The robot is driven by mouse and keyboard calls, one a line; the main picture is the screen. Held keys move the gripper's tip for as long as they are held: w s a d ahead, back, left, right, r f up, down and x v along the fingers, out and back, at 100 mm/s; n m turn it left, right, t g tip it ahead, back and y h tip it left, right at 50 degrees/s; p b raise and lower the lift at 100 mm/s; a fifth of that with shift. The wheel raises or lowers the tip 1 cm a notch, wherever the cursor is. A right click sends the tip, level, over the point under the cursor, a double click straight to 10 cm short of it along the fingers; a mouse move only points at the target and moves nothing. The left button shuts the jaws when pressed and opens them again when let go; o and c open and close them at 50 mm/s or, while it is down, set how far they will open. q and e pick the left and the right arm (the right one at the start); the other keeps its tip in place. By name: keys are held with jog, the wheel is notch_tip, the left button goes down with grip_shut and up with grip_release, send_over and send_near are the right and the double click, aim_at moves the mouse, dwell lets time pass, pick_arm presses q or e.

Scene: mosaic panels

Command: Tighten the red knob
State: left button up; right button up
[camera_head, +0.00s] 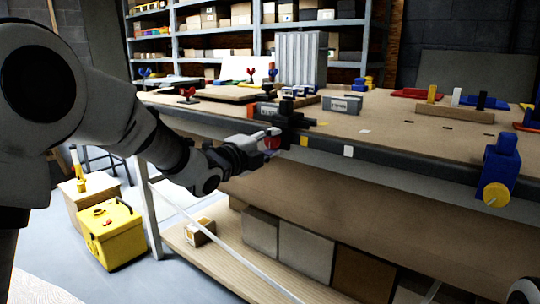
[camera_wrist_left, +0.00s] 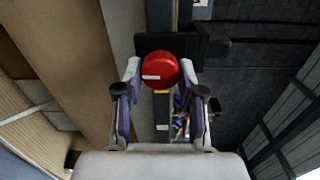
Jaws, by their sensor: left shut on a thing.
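The red knob (camera_wrist_left: 160,70) shows in the left wrist view between my fingertips, a round red disc with a small pale mark. In the head view the red knob (camera_head: 272,142) is partly hidden by my fingers. It sits on a black vise (camera_head: 290,122) at the front edge of the workbench (camera_head: 400,115). My left gripper (camera_head: 268,138) is shut on the red knob, with one finger on each side of it, as the left wrist view (camera_wrist_left: 160,82) shows. My right gripper is not in view.
A blue vise (camera_head: 498,165) with a yellow knob is on the bench's right front. A yellow toolbox (camera_head: 110,235) is on the floor.

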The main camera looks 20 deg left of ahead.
pick_arm(q)
jog(key=m+b, duration=0.3)
jog(key=shift+f, duration=0.3)
jog(key=shift+r+m+b, duration=0.15)
jog(key=shift+m+b, duration=0.95)
jog(key=shift+b, duration=0.05)
jog(key=o, duration=1.1)
jog(key=v, duration=0.7)
jog(key=shift+s+a+r, duration=0.1)
jog(key=shift+s, duration=0.1)
